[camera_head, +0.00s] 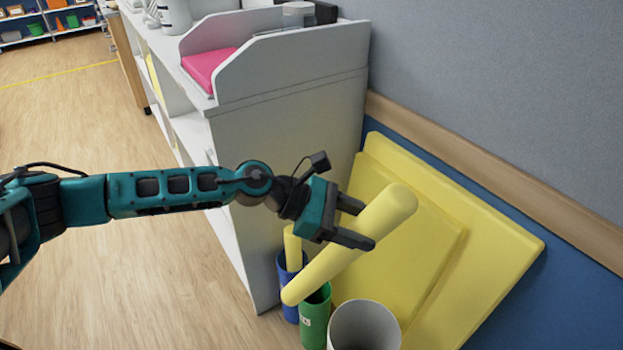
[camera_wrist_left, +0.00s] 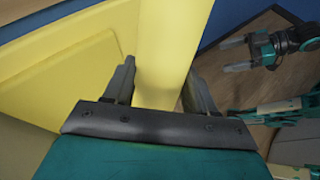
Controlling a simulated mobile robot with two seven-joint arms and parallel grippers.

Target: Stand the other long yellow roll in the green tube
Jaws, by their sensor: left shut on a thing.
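My left gripper (camera_head: 364,226) is shut on a long yellow roll (camera_head: 350,250), with a finger on each side of it. The roll is tilted, its upper end to the right and its lower end to the left, by the mouths of the tubes. The green tube (camera_head: 315,318) stands on the floor below, its rim partly behind the roll. The held roll also shows in the left wrist view (camera_wrist_left: 165,45). Another yellow roll (camera_head: 292,248) stands in the blue tube (camera_head: 286,288). My right gripper (camera_wrist_left: 236,55) is open and empty in the left wrist view.
A white-grey bin (camera_head: 363,326) stands right of the green tube. Large yellow mats (camera_head: 490,245) lean against the wall behind. A white cabinet (camera_head: 290,140) with a pink item (camera_head: 207,68) stands left of the tubes. Open wooden floor lies further left.

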